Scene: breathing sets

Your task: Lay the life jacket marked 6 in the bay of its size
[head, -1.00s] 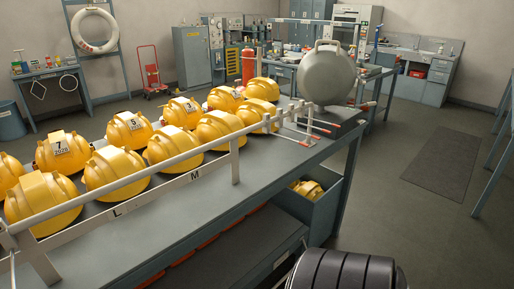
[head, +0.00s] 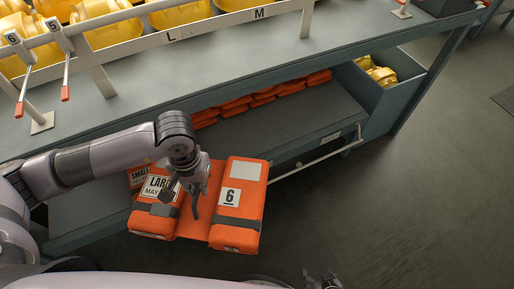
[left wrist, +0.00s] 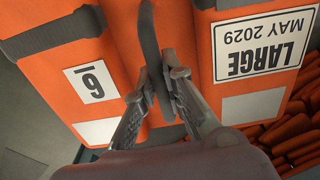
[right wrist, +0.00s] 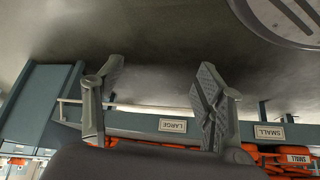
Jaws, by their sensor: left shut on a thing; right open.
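The orange life jacket (head: 239,215) is marked 6 and LARGE, MAY 2029. It hangs in front of the lower shelf, and its labels also show in the left wrist view (left wrist: 120,60). My left gripper (head: 193,196) is shut on the dark strap between its two halves (left wrist: 152,50). My right gripper (head: 322,281) is at the bottom edge of the head view, open and empty (right wrist: 155,95). In the right wrist view a LARGE label (right wrist: 173,125) and a SMALL label (right wrist: 269,132) sit on the shelf edge.
Several orange jackets (head: 262,96) lie at the back of the lower shelf (head: 290,125). Another marked SMALL (head: 140,178) is partly hidden behind the held one. A pale rail (head: 318,155) runs along the shelf front. Yellow helmets (head: 180,12) stand above; floor at right is clear.

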